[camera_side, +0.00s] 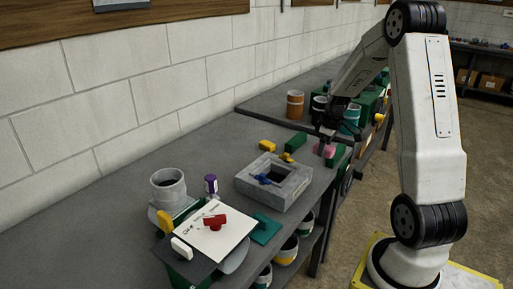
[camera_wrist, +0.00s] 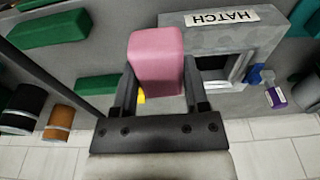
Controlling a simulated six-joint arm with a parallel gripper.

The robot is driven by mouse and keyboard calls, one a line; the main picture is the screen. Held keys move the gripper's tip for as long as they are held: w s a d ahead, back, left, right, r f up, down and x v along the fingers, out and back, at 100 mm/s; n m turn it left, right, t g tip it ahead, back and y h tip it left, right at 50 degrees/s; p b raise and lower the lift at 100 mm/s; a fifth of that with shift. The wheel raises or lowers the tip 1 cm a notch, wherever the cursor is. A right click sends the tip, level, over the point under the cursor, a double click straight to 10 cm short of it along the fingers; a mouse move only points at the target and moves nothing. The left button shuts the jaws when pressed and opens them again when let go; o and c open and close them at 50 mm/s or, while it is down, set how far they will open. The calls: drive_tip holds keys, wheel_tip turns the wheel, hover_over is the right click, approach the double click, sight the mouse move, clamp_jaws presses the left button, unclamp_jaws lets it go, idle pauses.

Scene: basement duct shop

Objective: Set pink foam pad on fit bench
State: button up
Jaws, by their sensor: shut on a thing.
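The pink foam pad (camera_wrist: 156,58) is a rounded block between the two fingers of my gripper (camera_wrist: 158,84) in the wrist view. My gripper is shut on it. In the side view my gripper (camera_side: 328,136) points down over the far right edge of the near grey bench, and the pad (camera_side: 325,151) shows small and pink below it. The grey bench top (camera_side: 110,205) runs along the wall; no label shows which bench is the fit bench. I cannot tell whether the pad touches the surface.
A grey block with a square opening (camera_side: 300,188), marked HATCH in the wrist view (camera_wrist: 215,38), stands near the pad. Green blocks (camera_side: 296,142) and a yellow piece (camera_side: 267,146) lie close by. A white sheet (camera_side: 240,228) and grey cup (camera_side: 168,185) are nearer the camera.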

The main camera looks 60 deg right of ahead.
drive_tip(key=w+d+f, duration=0.2)
drive_tip(key=w, duration=0.1)
drive_tip(key=w+d+f, duration=0.2)
drive_tip(key=w+f, duration=0.1)
drive_tip(key=w+d+f, duration=0.3)
drive_tip(key=shift+w, duration=0.2)
drive_tip(key=shift+w+d+f, duration=0.35)
drive_tip(key=shift+f, duration=0.15)
drive_tip(key=shift+f, duration=0.1)
drive_tip(key=shift+w+d+f, duration=0.1)
drive_tip(key=shift+w+f, duration=0.05)
drive_tip(key=shift+w, duration=0.05)
drive_tip(key=shift+f, duration=1.55)
drive_tip(key=shift+f, duration=0.15)
drive_tip(key=o, duration=1.2)
drive_tip(key=shift+o, duration=0.2)
